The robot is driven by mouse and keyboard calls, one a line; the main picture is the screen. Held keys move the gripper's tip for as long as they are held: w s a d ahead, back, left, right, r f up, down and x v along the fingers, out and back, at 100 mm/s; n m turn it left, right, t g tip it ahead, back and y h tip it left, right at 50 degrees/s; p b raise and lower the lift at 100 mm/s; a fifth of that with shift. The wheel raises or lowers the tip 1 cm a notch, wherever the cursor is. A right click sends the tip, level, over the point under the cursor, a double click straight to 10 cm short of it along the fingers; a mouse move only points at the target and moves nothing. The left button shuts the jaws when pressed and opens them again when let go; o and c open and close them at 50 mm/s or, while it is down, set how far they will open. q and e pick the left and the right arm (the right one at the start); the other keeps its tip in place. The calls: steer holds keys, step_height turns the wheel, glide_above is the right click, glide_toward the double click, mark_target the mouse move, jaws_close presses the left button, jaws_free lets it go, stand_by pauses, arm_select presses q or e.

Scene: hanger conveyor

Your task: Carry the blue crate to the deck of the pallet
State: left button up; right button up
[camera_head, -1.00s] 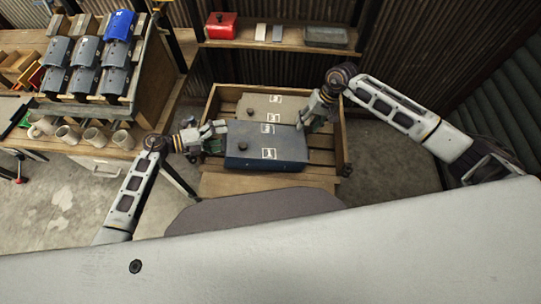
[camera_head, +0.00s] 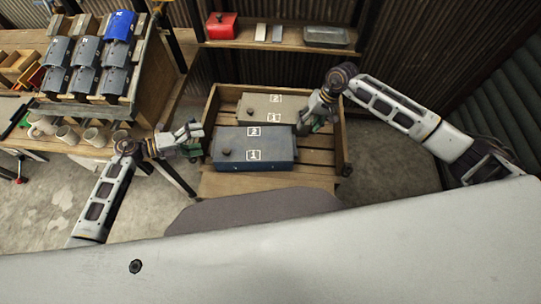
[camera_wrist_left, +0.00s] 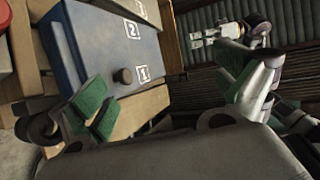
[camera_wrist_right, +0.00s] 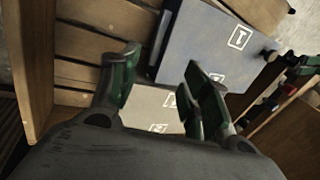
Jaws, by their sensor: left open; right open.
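The blue crate (camera_head: 275,147) has a dark knob and white labels 1 and 2. It lies on the left of the slatted deck of the wooden pallet (camera_head: 318,158), in front of a grey crate (camera_head: 258,107). My left gripper (camera_head: 197,132) is open and empty, just left of the blue crate. The blue crate (camera_wrist_left: 85,45) also shows beyond the open left fingers (camera_wrist_left: 97,108) in the left wrist view. My right gripper (camera_head: 307,124) is open near the right ends of both crates. The right wrist view shows its spread fingers (camera_wrist_right: 158,88) with the blue crate (camera_wrist_right: 200,45) beyond. Contact there is unclear.
Bare slats lie right of the crates, inside the pallet's raised wooden side (camera_head: 342,140). A shelf behind holds a red box (camera_head: 221,26) and a grey tray (camera_head: 326,37). A bench on the left carries several mugs (camera_head: 95,137) and a rack of bins (camera_head: 88,52).

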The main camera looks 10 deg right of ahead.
arm_select(q)
steer(key=shift+v, duration=2.1)
arm_select(e)
steer(key=o, duration=0.8)
steer(key=shift+r, duration=0.1)
steer(key=v, duration=1.1)
steer(key=shift+r, duration=0.35)
steer(key=shift+d, duration=0.15)
steer(key=shift+c, duration=0.3)
